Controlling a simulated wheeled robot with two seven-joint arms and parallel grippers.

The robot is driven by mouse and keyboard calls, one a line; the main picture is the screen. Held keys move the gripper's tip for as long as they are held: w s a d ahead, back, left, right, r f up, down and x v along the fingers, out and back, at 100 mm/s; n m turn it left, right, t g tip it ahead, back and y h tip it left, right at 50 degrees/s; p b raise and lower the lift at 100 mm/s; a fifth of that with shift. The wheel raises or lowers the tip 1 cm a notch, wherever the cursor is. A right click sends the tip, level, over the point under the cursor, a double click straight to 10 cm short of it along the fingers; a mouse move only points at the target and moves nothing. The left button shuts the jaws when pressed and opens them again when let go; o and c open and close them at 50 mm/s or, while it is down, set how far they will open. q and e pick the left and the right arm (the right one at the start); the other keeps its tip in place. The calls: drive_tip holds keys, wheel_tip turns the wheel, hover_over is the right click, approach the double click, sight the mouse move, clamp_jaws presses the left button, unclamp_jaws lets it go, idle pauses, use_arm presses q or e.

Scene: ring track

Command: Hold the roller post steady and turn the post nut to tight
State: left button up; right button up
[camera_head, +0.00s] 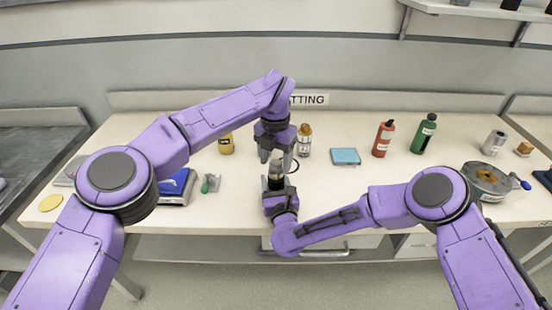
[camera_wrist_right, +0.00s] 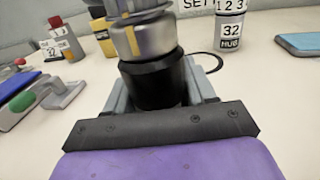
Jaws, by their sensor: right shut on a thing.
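The roller post (camera_head: 275,183) stands upright near the front middle of the bench. In the right wrist view it is a black cylinder (camera_wrist_right: 153,82) with a black collar. The post nut (camera_wrist_right: 146,38) is a silver metal piece on top with a yellow mark; it also shows small in the head view (camera_head: 277,168). My right gripper (camera_wrist_right: 160,88) is shut on the post from the front, one grey finger on each side. My left gripper (camera_head: 276,157) points down from above, its fingers apart above and around the nut's top. I cannot tell whether they touch it.

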sight(275, 163)
use_arm(q)
wheel_tip(275, 163, up, 12)
idle(0.6)
use_arm(e)
drive_tip(key=o, duration=1.3)
